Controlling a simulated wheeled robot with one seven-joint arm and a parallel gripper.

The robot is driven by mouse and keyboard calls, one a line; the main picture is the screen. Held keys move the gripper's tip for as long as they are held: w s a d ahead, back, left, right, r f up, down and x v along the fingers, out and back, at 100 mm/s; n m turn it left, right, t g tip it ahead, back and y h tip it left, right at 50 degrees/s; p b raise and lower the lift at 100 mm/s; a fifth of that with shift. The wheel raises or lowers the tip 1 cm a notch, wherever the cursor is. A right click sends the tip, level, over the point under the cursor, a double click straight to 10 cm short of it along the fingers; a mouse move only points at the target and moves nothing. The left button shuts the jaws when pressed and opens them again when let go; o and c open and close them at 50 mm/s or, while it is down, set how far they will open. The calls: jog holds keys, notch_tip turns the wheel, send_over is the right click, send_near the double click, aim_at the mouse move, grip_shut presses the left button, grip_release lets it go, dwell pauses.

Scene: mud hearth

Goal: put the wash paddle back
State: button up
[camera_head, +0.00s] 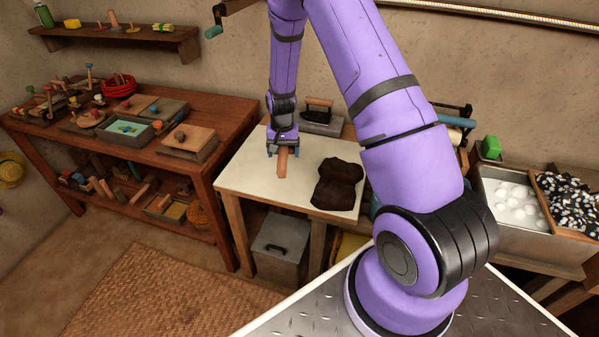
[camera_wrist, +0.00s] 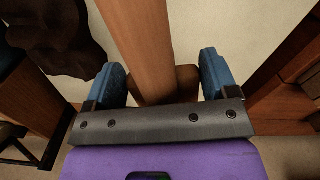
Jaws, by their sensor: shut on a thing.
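The wash paddle (camera_head: 283,164) is a brown wooden bar at my gripper (camera_head: 283,150), over the pale tabletop (camera_head: 250,178). In the wrist view, the paddle (camera_wrist: 143,40) runs up the picture between the two blue fingers of my gripper (camera_wrist: 162,82). My gripper is shut on it. A darker brown part shows between the fingers, and the rest of the grip is partly hidden. I cannot tell whether the paddle touches the tabletop.
A dark cloth (camera_head: 338,185) lies on the table right of the paddle. A flat tool with a handle (camera_head: 319,121) sits behind. A crowded wooden bench (camera_head: 226,135) stands left. A sudsy basin (camera_head: 515,203) is at right. Woven matting (camera_head: 150,280) covers the floor left.

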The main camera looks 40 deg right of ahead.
jog(key=d+f+m, duration=0.1)
jog(key=d+m, duration=0.2)
jog(key=d, duration=0.2)
send_over(296, 174)
notch_tip(296, 174, down, 6)
jog(key=shift+s+d+r, duration=0.1)
jog(key=shift+s+d, duration=0.05)
jog(key=shift+f, duration=2.05)
jog(key=shift+f, duration=0.2)
jog(key=o, duration=1.1)
jog(key=shift+r, duration=0.15)
